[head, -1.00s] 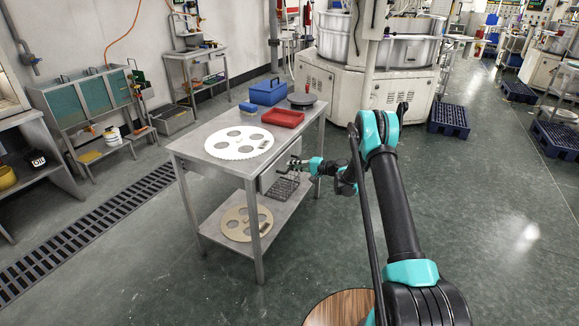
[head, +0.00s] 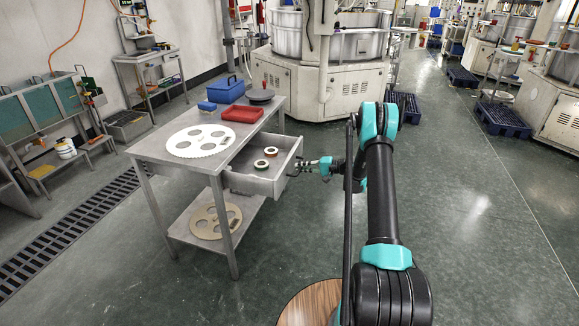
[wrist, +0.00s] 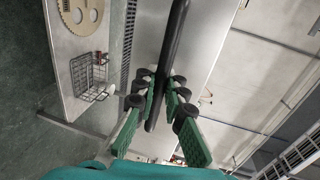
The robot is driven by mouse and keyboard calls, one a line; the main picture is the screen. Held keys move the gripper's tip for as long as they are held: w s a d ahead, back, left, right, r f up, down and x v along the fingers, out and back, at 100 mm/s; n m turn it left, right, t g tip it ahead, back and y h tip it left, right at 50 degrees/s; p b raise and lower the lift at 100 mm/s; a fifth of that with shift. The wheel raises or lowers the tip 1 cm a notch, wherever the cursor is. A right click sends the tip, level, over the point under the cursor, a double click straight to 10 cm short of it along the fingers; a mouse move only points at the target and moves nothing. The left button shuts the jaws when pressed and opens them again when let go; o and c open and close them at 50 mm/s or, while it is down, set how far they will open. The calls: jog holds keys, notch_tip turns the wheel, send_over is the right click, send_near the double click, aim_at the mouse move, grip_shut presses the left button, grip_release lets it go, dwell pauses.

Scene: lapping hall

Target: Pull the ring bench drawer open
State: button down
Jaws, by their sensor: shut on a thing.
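The ring bench (head: 150,150) is a grey metal table left of centre in the head view. Its drawer (head: 262,183) stands pulled out from the right side, with several small rings (head: 266,156) lying inside. My gripper (head: 299,169) is at the drawer's front. In the wrist view a dark bar handle (wrist: 172,50) runs between the green-padded fingers of my gripper (wrist: 160,100), which are shut on it. The grey drawer front (wrist: 205,50) lies behind the bar.
On the bench top are a white disc with holes (head: 199,141), a red tray (head: 243,114), a blue toolbox (head: 226,90) and a dark round plate (head: 261,96). A tan disc (head: 214,222) and a wire basket (wrist: 88,78) sit on the lower shelf.

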jog(key=shift+f+v, duration=0.2)
jog(key=shift+v, duration=0.85)
jog(key=c, duration=1.6)
grip_release()
jog(key=shift+o, duration=0.2)
jog(key=shift+d, duration=0.1)
jog(key=v, duration=1.1)
jog(key=shift+d, duration=0.4)
jog(key=shift+s, duration=0.15)
